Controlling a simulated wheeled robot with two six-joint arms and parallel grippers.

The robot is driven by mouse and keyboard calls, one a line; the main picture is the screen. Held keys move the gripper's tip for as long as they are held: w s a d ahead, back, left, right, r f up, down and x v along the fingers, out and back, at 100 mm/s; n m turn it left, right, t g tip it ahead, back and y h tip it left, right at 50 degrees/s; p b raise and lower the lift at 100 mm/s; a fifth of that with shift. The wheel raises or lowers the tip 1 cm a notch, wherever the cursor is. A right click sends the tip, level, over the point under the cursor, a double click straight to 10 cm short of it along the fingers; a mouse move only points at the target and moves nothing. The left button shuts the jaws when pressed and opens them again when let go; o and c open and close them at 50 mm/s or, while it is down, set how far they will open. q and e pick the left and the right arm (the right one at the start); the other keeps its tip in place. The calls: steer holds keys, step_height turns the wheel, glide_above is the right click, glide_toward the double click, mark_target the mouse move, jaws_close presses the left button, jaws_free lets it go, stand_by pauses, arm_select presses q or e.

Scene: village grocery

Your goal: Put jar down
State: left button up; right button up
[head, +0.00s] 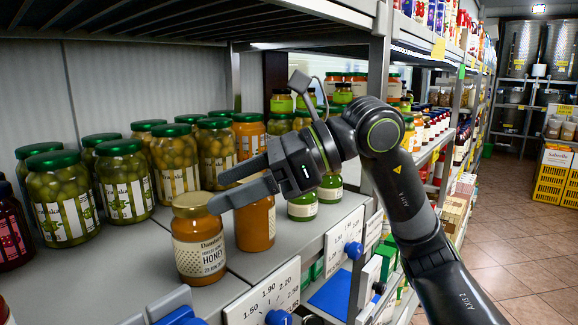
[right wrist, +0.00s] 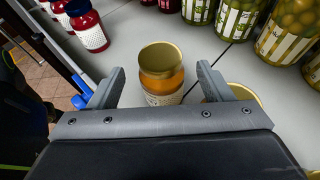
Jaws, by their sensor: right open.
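The honey jar (head: 200,250) has a gold lid, amber contents and a cream label. It stands upright on the grey shelf (head: 127,270) near the front edge. My right gripper (head: 217,190) is open beside its lid. In the right wrist view the jar (right wrist: 161,80) shows between the two spread fingers (right wrist: 160,84), with gaps visible on both sides. A second amber jar (head: 255,222) stands just behind it, partly covered by my gripper. Its gold lid (right wrist: 232,92) shows partly beside the right-hand finger. My left gripper is not in view.
Green-lidded olive jars (head: 62,200) fill the back and left of the shelf. A dark red jar (head: 10,228) stands at the far left. Price signs with blue knobs (head: 278,317) line the front edge. Bare shelf lies left of the honey jar.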

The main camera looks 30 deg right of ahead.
steer(key=b+v, duration=0.3)
steer(key=v, duration=0.5)
steer(key=shift+s+d, duration=0.15)
steer(key=shift+d, duration=0.1)
steer(key=shift+r, duration=0.1)
